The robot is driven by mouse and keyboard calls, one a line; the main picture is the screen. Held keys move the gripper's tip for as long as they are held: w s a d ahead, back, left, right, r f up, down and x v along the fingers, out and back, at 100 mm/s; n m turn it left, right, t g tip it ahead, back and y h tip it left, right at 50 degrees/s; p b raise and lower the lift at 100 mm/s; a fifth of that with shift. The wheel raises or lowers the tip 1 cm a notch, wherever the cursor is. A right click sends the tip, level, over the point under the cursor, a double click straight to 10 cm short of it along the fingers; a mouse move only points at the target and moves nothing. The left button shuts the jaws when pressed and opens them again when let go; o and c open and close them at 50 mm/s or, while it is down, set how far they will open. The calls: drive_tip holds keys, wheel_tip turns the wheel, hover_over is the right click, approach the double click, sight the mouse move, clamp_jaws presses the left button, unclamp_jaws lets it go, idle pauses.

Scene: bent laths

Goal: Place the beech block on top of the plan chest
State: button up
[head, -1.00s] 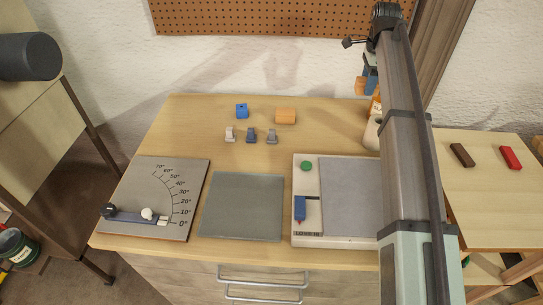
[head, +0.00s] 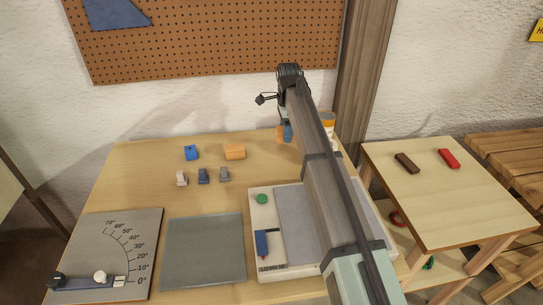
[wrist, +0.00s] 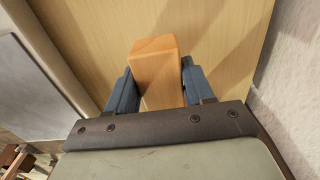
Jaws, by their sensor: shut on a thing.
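My gripper (wrist: 158,82) is shut on the beech block (wrist: 156,62), an orange-brown wooden block between two blue-grey fingers in the wrist view. In the head view, the block (head: 280,133) shows small beside my gripper (head: 285,134), near the back edge of the pale wooden bench (head: 130,170), partly hidden by my arm. The wrist view has pale wood behind the block; its height above that wood is hard to judge. I cannot tell for certain which piece of furniture is the plan chest.
On the bench are a blue block (head: 191,153), an orange piece (head: 235,152), several small clips (head: 203,176), a grey mat (head: 203,250), an angle board (head: 105,240) and a white-edged board (head: 262,220). A side table (head: 440,205) at right holds a brown bar (head: 407,163) and red bar (head: 449,158).

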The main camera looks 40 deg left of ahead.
drive_tip(key=shift+f, duration=3.5)
drive_tip(key=shift+f, duration=0.1)
drive_tip(key=o, duration=1.1)
wheel_tip(320, 180, up, 12)
drive_tip(key=shift+r, duration=0.15)
